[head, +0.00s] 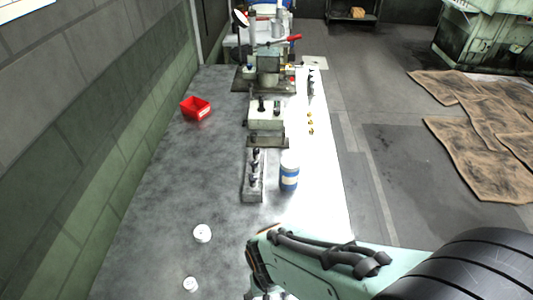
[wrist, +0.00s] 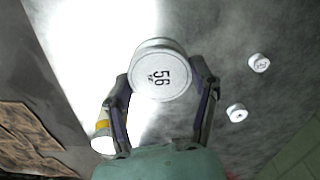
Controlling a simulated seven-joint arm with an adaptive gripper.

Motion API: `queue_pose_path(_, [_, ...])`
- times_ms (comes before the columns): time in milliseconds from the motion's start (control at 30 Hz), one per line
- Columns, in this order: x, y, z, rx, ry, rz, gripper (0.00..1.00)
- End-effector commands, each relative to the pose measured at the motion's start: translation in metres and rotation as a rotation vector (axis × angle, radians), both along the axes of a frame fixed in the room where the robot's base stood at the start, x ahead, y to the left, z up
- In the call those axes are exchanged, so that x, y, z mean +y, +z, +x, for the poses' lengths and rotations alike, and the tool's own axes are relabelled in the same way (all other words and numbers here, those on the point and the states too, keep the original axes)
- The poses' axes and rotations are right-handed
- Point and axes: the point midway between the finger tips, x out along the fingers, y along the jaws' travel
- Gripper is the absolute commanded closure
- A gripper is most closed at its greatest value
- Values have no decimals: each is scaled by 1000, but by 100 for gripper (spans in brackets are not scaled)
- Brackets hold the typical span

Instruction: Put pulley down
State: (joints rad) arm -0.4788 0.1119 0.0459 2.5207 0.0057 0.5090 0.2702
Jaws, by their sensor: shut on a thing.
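My gripper (wrist: 162,85) is shut on a pale round pulley (wrist: 162,76) marked "56", with one finger on each side, in the wrist view. In the head view my gripper (head: 257,288) is at the bottom edge, partly cut off and behind my arm, and the held pulley is hidden. Two smaller white pulleys lie apart on the grey table: one (head: 202,233) left of my arm and one (head: 190,284) nearer the front. Both also show in the wrist view, right of my gripper, one higher (wrist: 259,63) and one lower (wrist: 237,113). The gap between held pulley and table cannot be told.
A grey block with upright dark pieces (head: 253,185) and a blue-and-white can (head: 289,171) stand mid-table. A fixture (head: 265,122), a red bin (head: 196,108) and a machine (head: 269,70) are farther back. The table's left side (head: 150,200) is mostly clear.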

Motion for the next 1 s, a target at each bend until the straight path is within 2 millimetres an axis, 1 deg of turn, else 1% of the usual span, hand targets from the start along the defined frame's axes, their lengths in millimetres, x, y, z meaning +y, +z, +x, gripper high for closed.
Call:
queue_pose_path(167, [-13, 0, 8, 0, -69, 0, 81])
queue_pose_path(267, [-22, 7, 32, -3, -147, 1, 81])
queue_pose_path(333, [-30, 17, 55, -5, -207, 2, 81])
queue_pose_path(367, [-34, 22, 66, -5, -233, 2, 81])
queue_pose_path(400, [-41, 31, 82, -7, -267, 3, 81])
queue_pose_path(467, [-55, 48, 104, -8, -313, 2, 81])
queue_pose_path(500, [-65, 60, 118, -8, -339, 2, 81])
queue_pose_path(600, [-90, 94, 144, -9, -377, 2, 81])
queue_pose_path(633, [-96, 103, 149, -8, -379, 2, 81])
queue_pose_path(733, [-110, 132, 159, -8, -369, 1, 81])
queue_pose_path(800, [-111, 150, 159, -7, -332, 1, 81])
queue_pose_path(833, [-111, 156, 157, -6, -314, 1, 81])
queue_pose_path(867, [-111, 161, 153, -4, -295, 0, 81])
queue_pose_path(933, [-110, 160, 145, 0, -272, 0, 81])
queue_pose_path(1000, [-110, 160, 142, 0, -260, 0, 81])
